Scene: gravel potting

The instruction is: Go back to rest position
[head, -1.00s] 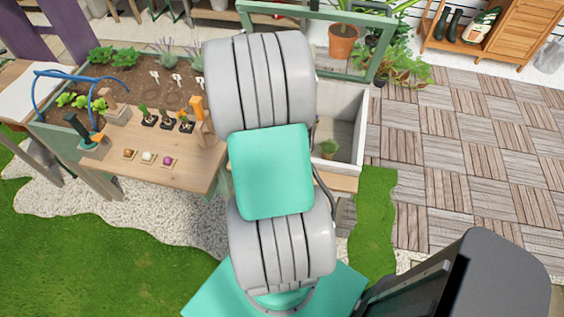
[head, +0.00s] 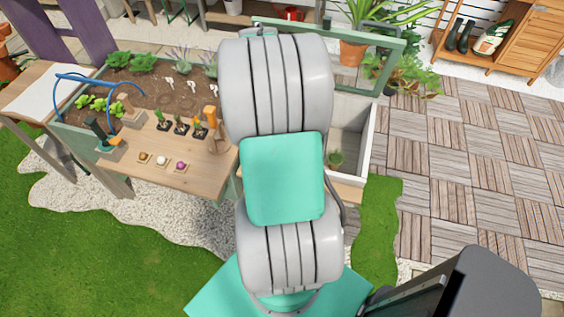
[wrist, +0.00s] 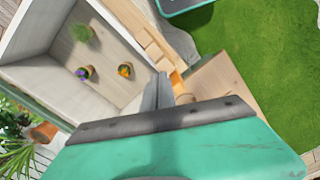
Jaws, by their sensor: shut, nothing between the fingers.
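My gripper (wrist: 158,92) shows in the wrist view with its narrow grey fingers together and nothing between them. It is above the near edge of a white-walled wooden box (wrist: 35,27), beside a wooden surface. Small potted plants stand inside the box, one with purple flowers (wrist: 83,73) and one with orange (wrist: 124,71). In the head view my own arm covers the middle, and the gripper is hidden behind it.
A wooden table (head: 190,182) with small pots and three little dishes stands left of my arm. A green-framed lid (head: 398,62) stands open behind the box (head: 374,130). Paving (head: 460,170) at right is clear.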

